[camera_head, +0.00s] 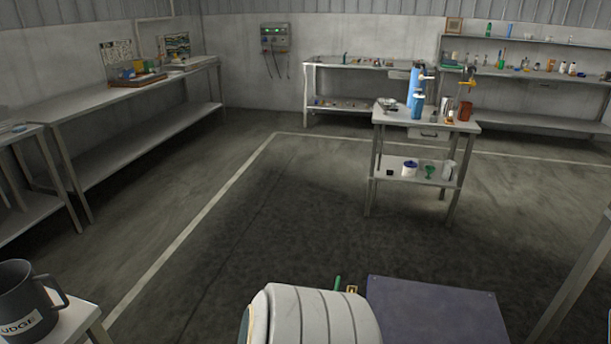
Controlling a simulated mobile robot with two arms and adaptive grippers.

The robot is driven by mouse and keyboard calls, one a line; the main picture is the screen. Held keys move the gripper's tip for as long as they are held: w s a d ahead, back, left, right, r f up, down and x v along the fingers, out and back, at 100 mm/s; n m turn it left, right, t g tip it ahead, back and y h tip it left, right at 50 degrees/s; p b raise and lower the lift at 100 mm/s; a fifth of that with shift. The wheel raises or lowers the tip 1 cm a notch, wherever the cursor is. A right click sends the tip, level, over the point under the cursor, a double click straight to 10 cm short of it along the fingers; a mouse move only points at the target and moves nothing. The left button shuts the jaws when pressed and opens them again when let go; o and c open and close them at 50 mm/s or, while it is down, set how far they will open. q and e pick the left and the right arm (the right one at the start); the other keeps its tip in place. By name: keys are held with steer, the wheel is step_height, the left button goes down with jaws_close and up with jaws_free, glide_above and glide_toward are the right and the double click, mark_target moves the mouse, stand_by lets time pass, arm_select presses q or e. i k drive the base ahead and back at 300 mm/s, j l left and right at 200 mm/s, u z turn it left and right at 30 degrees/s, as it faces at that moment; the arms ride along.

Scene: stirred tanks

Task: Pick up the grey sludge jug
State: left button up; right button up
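The grey sludge jug (26,303) stands upright at the bottom left, on the corner of a light-topped table (72,322). It is dark grey, with a handle on its right side and a white label whose visible letters read "UDGE". Its left side is cut off by the picture's edge. Neither of my grippers shows in the head view, and nothing is seen touching the jug.
A long metal bench (108,97) runs along the left wall. A small metal table (425,122) with bottles and containers stands at the centre right. Shelved benches (540,76) line the back wall. The dark floor (290,205) between them is clear.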

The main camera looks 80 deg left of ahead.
mark_target(28, 313)
steer(key=u, duration=4.55)
steer(key=j+z, duration=0.35)
